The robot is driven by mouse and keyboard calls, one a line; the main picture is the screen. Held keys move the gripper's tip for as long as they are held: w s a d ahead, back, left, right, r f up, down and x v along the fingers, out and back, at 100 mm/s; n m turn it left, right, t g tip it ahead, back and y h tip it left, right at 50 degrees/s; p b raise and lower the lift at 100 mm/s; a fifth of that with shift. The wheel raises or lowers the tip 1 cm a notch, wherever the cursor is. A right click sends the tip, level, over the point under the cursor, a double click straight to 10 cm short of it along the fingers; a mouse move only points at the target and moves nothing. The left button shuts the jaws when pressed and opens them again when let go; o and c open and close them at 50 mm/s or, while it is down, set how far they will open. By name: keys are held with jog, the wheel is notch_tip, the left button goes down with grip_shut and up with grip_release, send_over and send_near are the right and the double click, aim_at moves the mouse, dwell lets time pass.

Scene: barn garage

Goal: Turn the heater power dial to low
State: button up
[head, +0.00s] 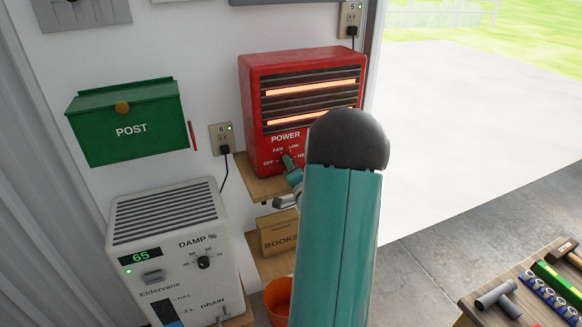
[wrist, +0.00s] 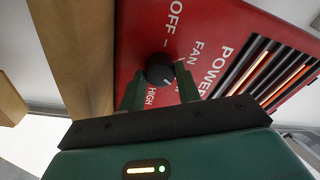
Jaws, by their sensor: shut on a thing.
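The red heater (head: 249,100) stands on a wooden shelf against the white wall, with two bars glowing orange. Its black power dial (wrist: 159,69) sits below the POWER label. My gripper (wrist: 160,88) is shut on the dial, with one green finger on each side. It also shows at the heater's lower front in the head view (head: 289,164), partly behind my arm. In the wrist view OFF, FAN and HIGH are readable. LOW is hidden there, but readable in the head view. The dial's pale mark appears to point lower right in the wrist view, between FAN and HIGH.
A green post box (head: 125,140), a wall socket (head: 222,138) with a plug and a white dehumidifier (head: 170,250) are left of the heater. A books box (head: 278,232) and an orange bucket (head: 279,298) are below. A tool table (head: 515,290) stands lower right.

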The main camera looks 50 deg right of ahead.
dwell(0.5)
jog(key=o, duration=1)
jog(key=v, duration=1.3)
jog(key=shift+s+a, duration=0.25)
jog(key=shift+s, duration=0.05)
